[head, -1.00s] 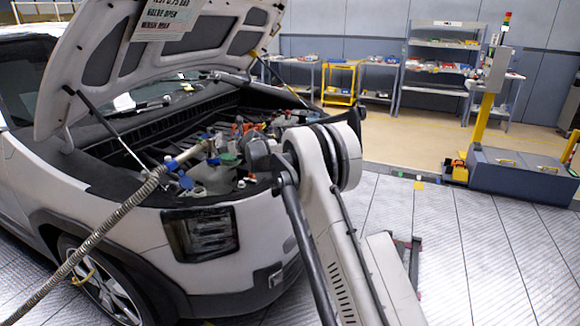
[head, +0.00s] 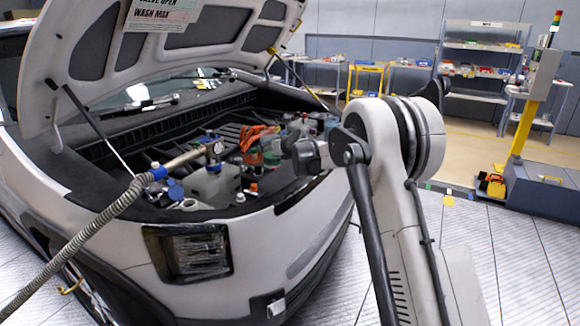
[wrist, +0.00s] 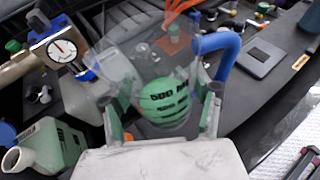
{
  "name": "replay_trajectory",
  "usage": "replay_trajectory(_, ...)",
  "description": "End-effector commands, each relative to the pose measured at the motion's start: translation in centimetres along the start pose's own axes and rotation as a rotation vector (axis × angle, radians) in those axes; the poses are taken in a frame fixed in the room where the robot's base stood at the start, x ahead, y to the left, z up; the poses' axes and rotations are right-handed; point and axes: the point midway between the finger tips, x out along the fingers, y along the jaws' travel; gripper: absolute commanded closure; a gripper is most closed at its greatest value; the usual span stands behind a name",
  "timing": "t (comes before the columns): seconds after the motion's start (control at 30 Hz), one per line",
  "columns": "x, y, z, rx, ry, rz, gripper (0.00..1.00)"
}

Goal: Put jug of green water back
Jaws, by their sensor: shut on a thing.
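A clear jug (wrist: 150,62) holding green liquid, with dark measuring marks, fills the middle of the wrist view. My gripper (wrist: 165,118) is shut on it, one finger on each side. The jug is held above the engine bay, and its wide top points away from the wrist. A blue curved piece (wrist: 226,48) lies at its right side; I cannot tell whether it is the jug's handle. In the head view my arm's end reaches over the open engine bay (head: 130,138), and the jug cannot be made out clearly there.
A pressure gauge (wrist: 62,50) on a fitting shows left of the jug, joined to a ribbed hose (head: 95,230). A pale reservoir (head: 212,184) stands below it. A bottle with green contents (wrist: 45,145) is at lower left. The raised hood (head: 90,65) overhangs the bay. Shelves (head: 480,70) stand behind.

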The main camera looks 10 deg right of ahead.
Motion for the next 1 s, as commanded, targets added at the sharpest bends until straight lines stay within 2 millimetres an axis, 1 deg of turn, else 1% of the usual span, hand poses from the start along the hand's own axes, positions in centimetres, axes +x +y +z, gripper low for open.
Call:
replay_trajectory(0.03,0.3,-1.2,-0.6,0.002,0.000,-0.002,0.85)
replay_trajectory(0.2,1.2,-4.3,-2.2,0.001,0.000,-0.002,0.85)
replay_trajectory(0.3,1.7,-5.8,-3.0,0.001,0.000,-0.001,0.85)
replay_trajectory(0.4,2.0,-6.8,-3.5,0.000,0.000,-0.001,0.85)
replay_trajectory(0.63,2.4,-7.3,-4.3,0.000,0.000,0.001,0.85)
replay_trajectory(0.9,3.6,-7.3,-7.3,0.000,0.000,0.001,0.85)
replay_trajectory(1.0,3.7,-7.3,-7.6,0.000,0.000,0.000,0.85)
